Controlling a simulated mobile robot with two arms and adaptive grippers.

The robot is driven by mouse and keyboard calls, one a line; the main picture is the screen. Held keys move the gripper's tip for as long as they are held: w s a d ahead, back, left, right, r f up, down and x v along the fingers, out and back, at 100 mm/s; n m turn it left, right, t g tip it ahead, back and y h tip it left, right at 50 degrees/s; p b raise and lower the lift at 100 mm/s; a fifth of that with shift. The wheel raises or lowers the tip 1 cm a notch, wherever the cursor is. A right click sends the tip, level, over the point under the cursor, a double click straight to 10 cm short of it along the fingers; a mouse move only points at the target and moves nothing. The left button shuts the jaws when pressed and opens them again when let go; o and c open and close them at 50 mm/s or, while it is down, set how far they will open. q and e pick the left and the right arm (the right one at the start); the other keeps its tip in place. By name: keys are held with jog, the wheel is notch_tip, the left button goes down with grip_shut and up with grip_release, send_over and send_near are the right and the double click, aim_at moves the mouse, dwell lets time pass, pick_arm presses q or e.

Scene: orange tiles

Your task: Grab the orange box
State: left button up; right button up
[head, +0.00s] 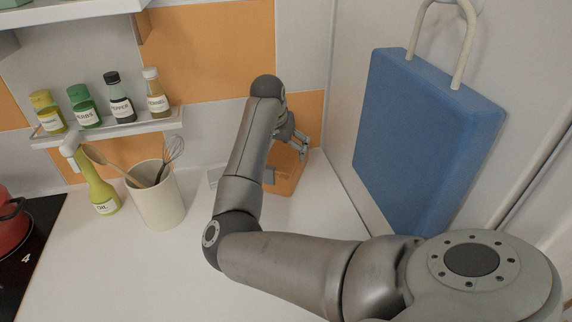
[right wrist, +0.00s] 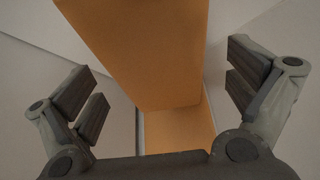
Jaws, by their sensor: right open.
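The orange box (head: 286,172) stands on the white counter in the back corner, partly hidden behind my right arm in the head view. In the right wrist view the orange box (right wrist: 140,45) fills the upper middle, between the two fingers but beyond them. My right gripper (head: 293,133) is at the box, near its top in the head view. In the right wrist view my right gripper (right wrist: 165,95) is open, with one finger on each side and neither visibly touching the box. My left gripper is not in view.
A utensil crock (head: 160,205) and an oil bottle (head: 101,190) stand left of my arm. A spice shelf (head: 110,128) hangs on the tiled wall. A blue board (head: 425,130) hangs at right. A red pot (head: 12,222) is at far left. The front counter is clear.

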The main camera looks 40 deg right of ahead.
jog(key=x, duration=0.1)
jog(key=p+x, duration=0.1)
jog(key=x, duration=0.3)
jog(key=shift+s, duration=0.3)
jog(key=shift+w+d+f, duration=0.15)
jog(key=shift+f, duration=0.35)
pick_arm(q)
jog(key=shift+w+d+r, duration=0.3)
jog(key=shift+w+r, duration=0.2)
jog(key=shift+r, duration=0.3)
pick_arm(e)
jog(key=c, duration=1)
jog(key=shift+c, duration=0.2)
